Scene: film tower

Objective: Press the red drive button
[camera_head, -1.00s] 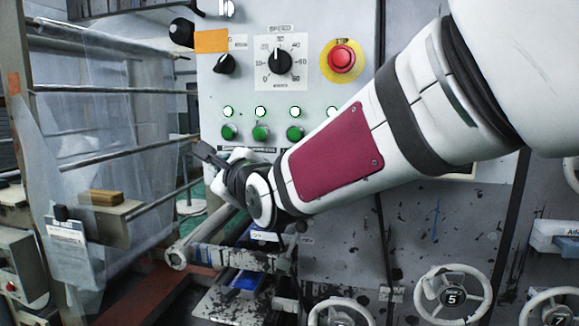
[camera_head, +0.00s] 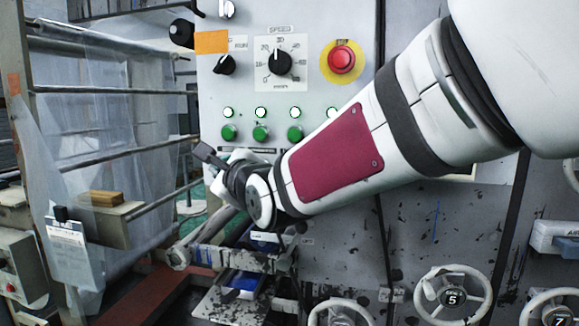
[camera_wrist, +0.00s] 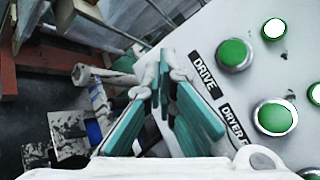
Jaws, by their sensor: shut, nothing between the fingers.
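My gripper (camera_wrist: 170,72) has teal finger pads and is shut and empty in the wrist view. Its tips are close to the white control panel (camera_wrist: 200,30), left of the black DRIVE label (camera_wrist: 203,74). I cannot tell whether they touch the panel. Green buttons (camera_wrist: 235,54) sit to the right of the labels. In the head view, a row of green buttons (camera_head: 261,133) shows above my wrist. No red button shows beside the DRIVE label; that part of the panel is partly hidden by my gripper and arm.
A large red mushroom button (camera_head: 342,59) on a yellow ring is at the panel's upper right. A SPEED dial (camera_head: 279,62) and a black knob (camera_head: 225,64) are to its left. Rollers with clear film (camera_head: 105,115) stand left. White handwheels (camera_head: 453,295) are below.

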